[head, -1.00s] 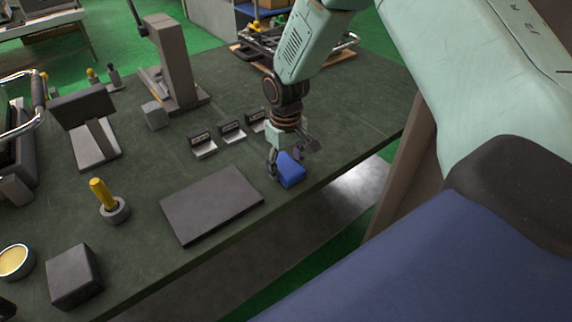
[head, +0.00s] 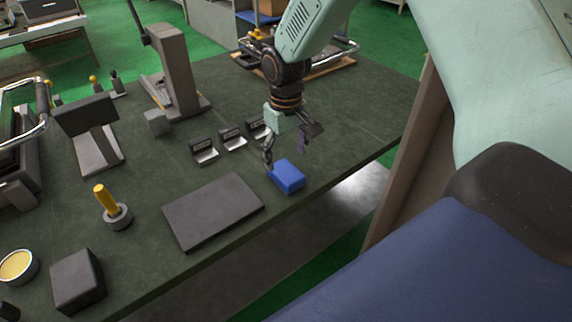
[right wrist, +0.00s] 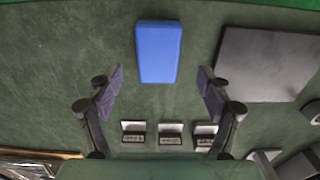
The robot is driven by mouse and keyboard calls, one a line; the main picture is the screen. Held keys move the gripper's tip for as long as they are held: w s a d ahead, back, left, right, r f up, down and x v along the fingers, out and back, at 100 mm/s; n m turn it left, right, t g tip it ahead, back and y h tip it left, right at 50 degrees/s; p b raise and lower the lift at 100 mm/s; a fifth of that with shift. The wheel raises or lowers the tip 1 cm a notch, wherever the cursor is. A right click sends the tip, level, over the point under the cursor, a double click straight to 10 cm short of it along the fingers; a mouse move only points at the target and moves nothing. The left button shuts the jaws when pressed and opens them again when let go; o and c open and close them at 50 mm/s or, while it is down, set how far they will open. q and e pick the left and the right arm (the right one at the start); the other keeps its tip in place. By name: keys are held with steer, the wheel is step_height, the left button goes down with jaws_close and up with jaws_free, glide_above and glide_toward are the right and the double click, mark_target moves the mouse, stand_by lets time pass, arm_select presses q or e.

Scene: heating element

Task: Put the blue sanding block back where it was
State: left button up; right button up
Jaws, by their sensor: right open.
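The blue sanding block (head: 288,177) lies on the dark green table near its front edge, just right of the flat grey plate. It also shows whole in the right wrist view (right wrist: 158,52), at the top middle. My right gripper (head: 286,155) is open and empty, a little above and behind the block. In the right wrist view its two spread fingers (right wrist: 160,88) stand either side of the block's line, with the block beyond the fingertips and apart from them. My left gripper is not in view.
A flat dark grey plate (head: 213,212) lies left of the block. Several small labelled holders (head: 232,138) stand in a row behind it. A yellow-handled tool in a grey ring (head: 112,208) and a dark cube (head: 77,281) stand at the left. The table right of the block is clear.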

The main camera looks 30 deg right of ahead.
mark_target(286, 172)
step_height(286, 172, up, 6)
steer(key=shift+f+p, duration=0.1)
steer(key=shift+p, duration=0.2)
steer(key=shift+f, duration=0.1)
